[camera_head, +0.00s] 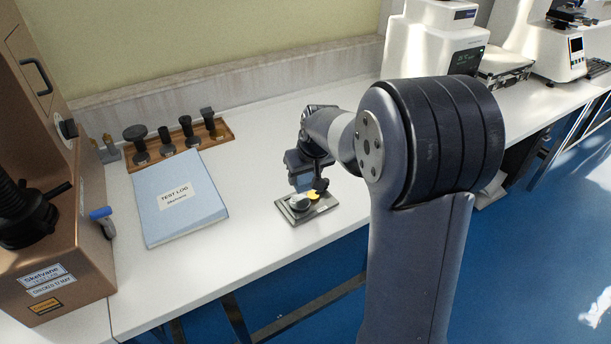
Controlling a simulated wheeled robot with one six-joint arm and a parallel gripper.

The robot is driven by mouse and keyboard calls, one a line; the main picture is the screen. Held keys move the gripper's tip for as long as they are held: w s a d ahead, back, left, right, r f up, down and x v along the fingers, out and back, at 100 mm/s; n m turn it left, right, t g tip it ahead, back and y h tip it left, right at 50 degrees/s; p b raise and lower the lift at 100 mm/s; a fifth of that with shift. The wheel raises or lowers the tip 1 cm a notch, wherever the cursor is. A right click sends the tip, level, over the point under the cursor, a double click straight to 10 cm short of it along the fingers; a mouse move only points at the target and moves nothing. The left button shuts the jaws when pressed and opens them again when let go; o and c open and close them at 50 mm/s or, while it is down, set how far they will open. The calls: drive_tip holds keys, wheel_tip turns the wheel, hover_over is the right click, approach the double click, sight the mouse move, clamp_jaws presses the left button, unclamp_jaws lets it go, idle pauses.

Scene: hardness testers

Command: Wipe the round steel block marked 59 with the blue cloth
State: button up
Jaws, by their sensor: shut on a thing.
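My gripper (310,186) points down over a small grey tray (324,207) at the front of the white bench. It is shut on a small blue thing, which looks like the blue cloth (300,182), just above the tray. A round steel block (299,203) sits on the tray's left part, just below the cloth. A yellow round piece (313,195) lies beside it to the right, partly hidden by a dark finger. I cannot read a 59 on the block, nor tell whether the cloth touches it.
A blue test log binder (180,197) lies left of the tray. Behind it a wooden rack (153,160) holds several dark-topped tools. A brown tester (62,170) stands at far left, a white one (430,45) at the back. Bare bench lies between binder and tray.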

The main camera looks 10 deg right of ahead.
drive_tip(key=shift+r+p, duration=1.15)
drive_tip(key=shift+r, duration=0.8)
drive_tip(key=shift+a+f, duration=0.1)
